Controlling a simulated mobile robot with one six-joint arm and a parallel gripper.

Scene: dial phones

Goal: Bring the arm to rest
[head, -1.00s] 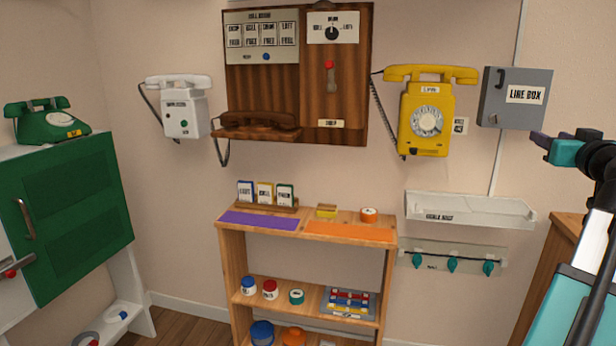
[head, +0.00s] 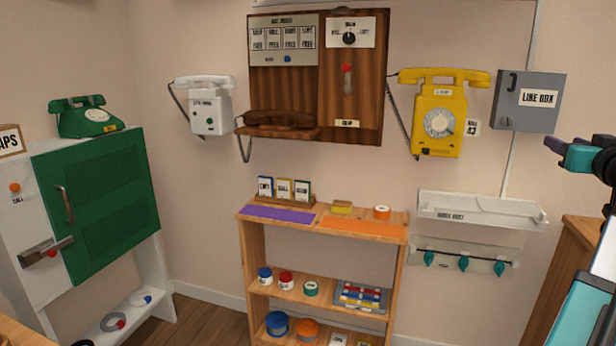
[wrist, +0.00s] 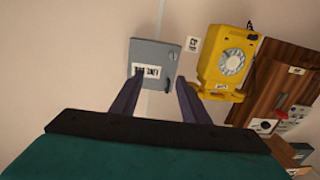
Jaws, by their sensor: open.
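My gripper (head: 566,149) is at the right side of the head view, in front of the wall below the grey line box (head: 529,100). In the wrist view its two dark fingers (wrist: 162,100) stand apart with nothing between them but the line box (wrist: 155,57) and wall behind. The yellow dial phone (head: 439,112) hangs to the left of the gripper in the head view. It also shows in the wrist view (wrist: 229,62), to the right of the fingers.
A white wall tray (head: 480,209) and a rail with teal hooks (head: 464,263) are below. A wooden shelf (head: 252,262) stands at centre. A wooden call board (head: 365,100), a white phone (head: 205,105) and a green phone (head: 88,117) on a green-doored cabinet (head: 110,200) are farther left.

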